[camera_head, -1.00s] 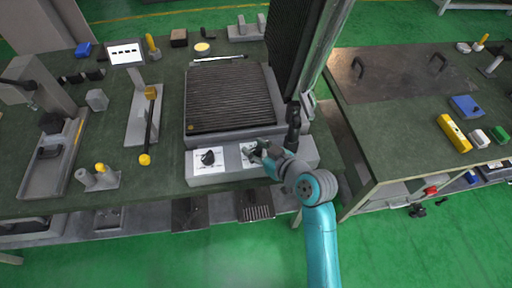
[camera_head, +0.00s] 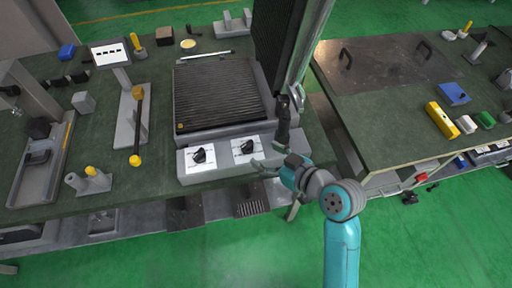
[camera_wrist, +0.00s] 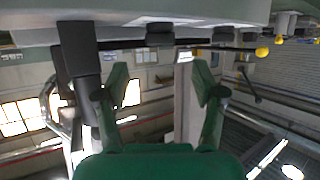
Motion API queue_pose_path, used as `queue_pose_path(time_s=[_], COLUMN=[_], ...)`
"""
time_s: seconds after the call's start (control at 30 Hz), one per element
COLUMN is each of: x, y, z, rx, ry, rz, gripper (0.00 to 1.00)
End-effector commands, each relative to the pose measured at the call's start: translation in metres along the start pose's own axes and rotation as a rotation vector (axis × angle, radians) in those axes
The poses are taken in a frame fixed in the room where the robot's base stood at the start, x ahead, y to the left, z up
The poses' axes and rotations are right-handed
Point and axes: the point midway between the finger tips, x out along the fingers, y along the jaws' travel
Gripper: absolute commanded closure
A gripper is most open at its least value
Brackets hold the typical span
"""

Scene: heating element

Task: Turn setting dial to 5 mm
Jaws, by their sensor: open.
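The grey heating element unit (camera_head: 262,76) with its ribbed dark plate (camera_head: 217,95) stands on the green bench. Its front panel carries two black dials on white labels, a left dial (camera_head: 199,156) and a right dial (camera_head: 246,147). The scale marks are too small to read. My gripper (camera_head: 262,165) is just in front of the panel, below and right of the right dial, and apart from it. In the wrist view my gripper (camera_wrist: 165,95) has its two fingers spread wide with nothing between them.
A dark upright panel (camera_head: 277,40) rises behind the unit. A yellow-ended lever (camera_head: 137,130) and a small grey block with a yellow knob (camera_head: 90,178) stand to the left. A second bench (camera_head: 400,110) is on the right, past a gap.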

Motion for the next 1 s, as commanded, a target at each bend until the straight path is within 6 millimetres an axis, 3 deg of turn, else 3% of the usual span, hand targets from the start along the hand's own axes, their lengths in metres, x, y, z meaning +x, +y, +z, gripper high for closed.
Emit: queue_pose_path(time_s=[0.1, 0.3, 0.87, 1.0], x=[-0.017, -0.030, -0.031, -0.033], y=[0.001, 0.000, 0.000, -0.001], z=[0.000, 0.000, 0.000, 0.009], rx=[0.001, -0.001, 0.000, 0.022], ry=[0.000, 0.000, 0.000, -0.004], rz=[0.002, 0.001, -0.001, 0.019], gripper=[0.31, 0.31, 0.31, 0.31])
